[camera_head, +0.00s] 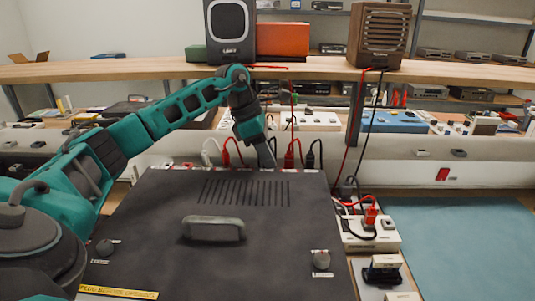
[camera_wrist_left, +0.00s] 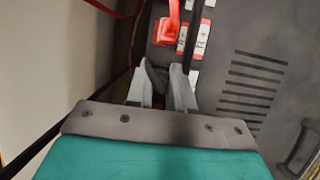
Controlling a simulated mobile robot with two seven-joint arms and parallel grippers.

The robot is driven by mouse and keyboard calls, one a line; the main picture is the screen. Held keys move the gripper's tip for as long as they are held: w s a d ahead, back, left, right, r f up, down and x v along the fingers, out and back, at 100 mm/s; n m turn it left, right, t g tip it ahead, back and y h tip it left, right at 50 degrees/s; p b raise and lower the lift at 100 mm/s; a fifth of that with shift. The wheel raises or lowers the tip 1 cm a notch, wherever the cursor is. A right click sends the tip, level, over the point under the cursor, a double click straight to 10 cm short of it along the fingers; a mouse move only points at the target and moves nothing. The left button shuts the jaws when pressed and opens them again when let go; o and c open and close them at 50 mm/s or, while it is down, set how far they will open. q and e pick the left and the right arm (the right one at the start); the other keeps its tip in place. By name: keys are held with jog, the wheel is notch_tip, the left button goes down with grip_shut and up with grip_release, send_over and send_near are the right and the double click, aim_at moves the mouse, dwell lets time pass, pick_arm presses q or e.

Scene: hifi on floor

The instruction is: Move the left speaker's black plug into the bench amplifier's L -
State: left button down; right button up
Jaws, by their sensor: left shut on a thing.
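A large dark case (camera_head: 225,250) with a handle and vent slots fills the foreground; it appears to be the amplifier. Red plugs (camera_head: 290,154) and a dark plug (camera_head: 311,154) stand along its back edge. My left gripper (camera_head: 271,160) reaches down at that edge. In the left wrist view my left gripper (camera_wrist_left: 162,92) is shut on a dark piece, apparently the black plug (camera_wrist_left: 156,76), mostly hidden by the fingers. A red plug (camera_wrist_left: 168,32) sits just beyond, beside a red-and-white label. The left speaker (camera_head: 230,28) stands on the shelf. The L - socket cannot be made out.
A wooden speaker (camera_head: 378,35) stands on the shelf (camera_head: 150,68) at right. A white unit (camera_head: 366,233) with red and black plugs lies right of the case. Red and black cables hang behind. A blue mat (camera_head: 460,245) at right is clear.

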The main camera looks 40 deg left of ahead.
pick_arm(q)
jog(key=c, duration=1)
grip_release()
jog(key=shift+o, duration=0.4)
pick_arm(e)
jog(key=shift+a, duration=0.15)
pick_arm(q)
jog(key=w+d+p+v, duration=0.1)
jog(key=p+v, duration=0.6)
jog(key=v, duration=1)
jog(key=shift+r, duration=0.65)
pick_arm(e)
notch_tip(320, 180, up, 6)
jog(key=d, duration=0.1)
jog(key=shift+s+h, duration=0.3)
jog(key=shift+s, duration=0.05)
pick_arm(q)
jog(key=shift+d, duration=0.15)
pick_arm(e)
jog(key=shift+d+f, duration=0.1)
jog(key=shift+d, duration=0.05)
